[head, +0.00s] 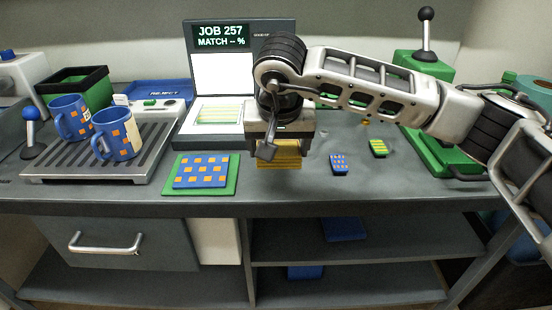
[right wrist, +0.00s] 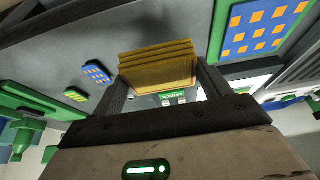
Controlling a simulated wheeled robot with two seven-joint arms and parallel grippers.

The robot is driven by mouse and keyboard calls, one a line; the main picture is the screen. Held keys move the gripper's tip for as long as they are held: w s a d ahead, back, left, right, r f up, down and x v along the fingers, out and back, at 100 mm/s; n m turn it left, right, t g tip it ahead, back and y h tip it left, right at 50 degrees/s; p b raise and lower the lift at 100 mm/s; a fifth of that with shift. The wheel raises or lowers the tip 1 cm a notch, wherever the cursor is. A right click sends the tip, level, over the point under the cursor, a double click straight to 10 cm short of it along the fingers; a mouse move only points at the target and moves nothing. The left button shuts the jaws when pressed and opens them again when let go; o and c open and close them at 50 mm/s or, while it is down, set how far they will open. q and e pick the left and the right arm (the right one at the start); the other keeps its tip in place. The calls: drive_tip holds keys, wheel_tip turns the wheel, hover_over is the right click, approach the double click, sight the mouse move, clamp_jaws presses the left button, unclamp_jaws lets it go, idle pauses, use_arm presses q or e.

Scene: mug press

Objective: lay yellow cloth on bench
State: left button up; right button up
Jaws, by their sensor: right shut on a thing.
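The yellow cloth (head: 279,155) is a folded, layered piece hanging under my right gripper (head: 279,149) in the head view. In the right wrist view the cloth (right wrist: 158,66) sits between the two fingers of my right gripper (right wrist: 160,82), which is shut on it. The grey bench (head: 300,190) lies beneath. I cannot tell whether the cloth touches the bench top. My left gripper is not in view.
A blue and orange patterned piece on a green mat (head: 236,176) lies left of the cloth. Small blue (head: 339,163) and green-yellow (head: 378,148) pieces lie to the right. Two blue mugs (head: 115,136) stand on a ribbed tray (head: 60,166). A display machine (head: 222,75) stands behind.

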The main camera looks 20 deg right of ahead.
sight(278, 179)
drive_tip(key=w+f, duration=0.2)
drive_tip(key=shift+d+f, duration=0.2)
drive_tip(key=shift+f, duration=0.1)
wheel_tip(278, 179, down, 3)
drive_tip(key=shift+w+r, duration=0.1)
drive_tip(key=shift+r, duration=0.1)
drive_tip(key=shift+f, duration=0.25)
drive_tip(key=shift+f, duration=0.2)
drive_tip(key=o, duration=0.9)
drive_tip(key=shift+r, duration=0.1)
